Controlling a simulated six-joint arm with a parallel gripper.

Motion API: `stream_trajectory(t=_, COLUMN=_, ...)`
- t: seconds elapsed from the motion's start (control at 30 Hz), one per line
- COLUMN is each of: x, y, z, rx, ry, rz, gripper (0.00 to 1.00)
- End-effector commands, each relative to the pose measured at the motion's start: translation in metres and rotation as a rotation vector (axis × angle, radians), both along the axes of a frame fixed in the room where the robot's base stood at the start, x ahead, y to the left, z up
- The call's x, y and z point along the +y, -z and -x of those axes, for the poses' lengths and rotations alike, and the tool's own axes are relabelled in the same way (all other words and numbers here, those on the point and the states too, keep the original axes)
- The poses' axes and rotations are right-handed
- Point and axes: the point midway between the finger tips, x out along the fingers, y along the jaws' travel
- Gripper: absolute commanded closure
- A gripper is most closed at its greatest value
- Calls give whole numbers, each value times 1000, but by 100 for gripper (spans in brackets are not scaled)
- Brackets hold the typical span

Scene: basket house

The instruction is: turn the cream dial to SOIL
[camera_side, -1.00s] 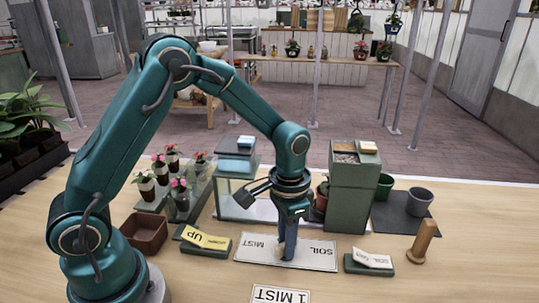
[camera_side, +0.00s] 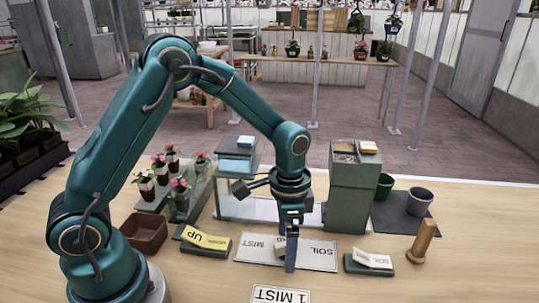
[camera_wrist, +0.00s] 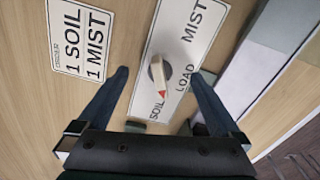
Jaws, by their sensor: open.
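The cream dial (camera_wrist: 156,68) sits on a white label plate (camera_wrist: 207,12) marked SOIL, LOAD and MIST. In the wrist view its red tip lies beside the end of the word SOIL, with LOAD off to the right. My gripper (camera_wrist: 160,75) is open, its two dark blue fingers wide apart on either side of the dial, neither touching it. In the side view my gripper (camera_side: 286,256) points down over the plate, and the dial (camera_side: 279,247) shows partly beside the near finger. How far the fingertips are above the plate is unclear.
A white card (camera_side: 280,295) reading 1 SOIL, 1 MIST lies in front. A yellow UP card (camera_side: 205,240) is left of the plate, a SOIL card (camera_side: 372,260) right. A wooden peg (camera_side: 423,240) and a green box tower (camera_side: 350,195) stand nearby.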

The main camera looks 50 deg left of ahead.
Motion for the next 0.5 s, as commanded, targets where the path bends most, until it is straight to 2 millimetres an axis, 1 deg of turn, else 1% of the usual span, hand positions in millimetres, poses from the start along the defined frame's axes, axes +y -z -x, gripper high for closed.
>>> stream_trajectory(t=0.27, x=0, y=-2, z=0, rx=-1, ry=-1, rz=0, gripper=0)
stream_trajectory(t=0.5, x=0, y=-20, z=-1, rx=-4, ry=-1, rz=0, gripper=0)
